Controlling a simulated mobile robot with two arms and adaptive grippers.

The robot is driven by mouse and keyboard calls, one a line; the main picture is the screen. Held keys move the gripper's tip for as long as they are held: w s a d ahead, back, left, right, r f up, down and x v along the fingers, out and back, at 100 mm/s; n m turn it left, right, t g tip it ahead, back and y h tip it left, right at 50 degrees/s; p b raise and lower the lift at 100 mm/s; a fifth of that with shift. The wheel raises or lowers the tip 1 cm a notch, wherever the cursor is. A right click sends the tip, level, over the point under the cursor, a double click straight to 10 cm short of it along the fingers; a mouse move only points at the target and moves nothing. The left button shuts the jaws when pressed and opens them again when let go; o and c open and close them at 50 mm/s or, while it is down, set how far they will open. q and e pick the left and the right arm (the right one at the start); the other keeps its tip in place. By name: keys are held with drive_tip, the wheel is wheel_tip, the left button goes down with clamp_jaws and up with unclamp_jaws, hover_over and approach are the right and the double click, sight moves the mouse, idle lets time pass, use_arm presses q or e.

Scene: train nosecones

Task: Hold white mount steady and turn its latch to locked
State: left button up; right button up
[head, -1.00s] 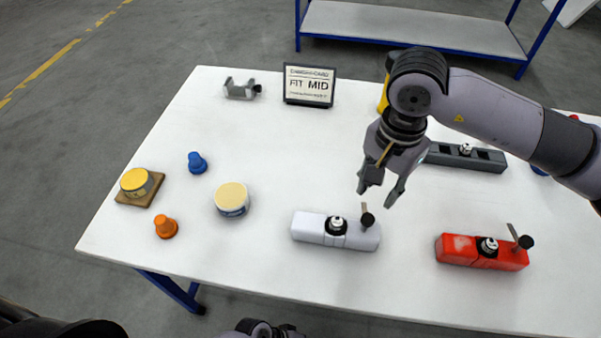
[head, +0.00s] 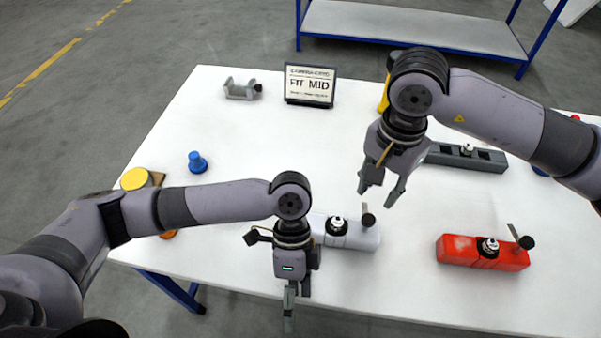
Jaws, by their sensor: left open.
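The white mount (head: 358,240) lies on the table near its front edge. It has a black and white round fitting on top and a latch lever with a black knob (head: 368,219) standing up at its right end. My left gripper (head: 290,310) points down at the table's front edge, left of and nearer than the mount. It is open and empty, and its arm hides the mount's left end. My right gripper (head: 382,190) is open and empty, above the table and just behind the mount's latch end.
A red mount (head: 470,252) with a similar lever stands to the right. A dark grey rail (head: 480,158) lies behind. A sign reading FIT MID (head: 309,86), a grey bracket (head: 242,89) and a blue cone (head: 197,162) stand further back. My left arm covers the table's left front.

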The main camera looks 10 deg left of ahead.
use_arm(q)
drive_tip(key=w+a+r+t+y, duration=0.2)
drive_tip(key=w+r+t, duration=0.5)
drive_tip(key=w+r, duration=0.95)
drive_tip(key=f, duration=0.6)
drive_tip(key=w+f, duration=0.1)
drive_tip(key=f, duration=1.1)
drive_tip(key=shift+w+a+f, duration=0.15)
drive_tip(key=shift+w+f, duration=0.15)
drive_tip(key=shift+c, duration=0.2)
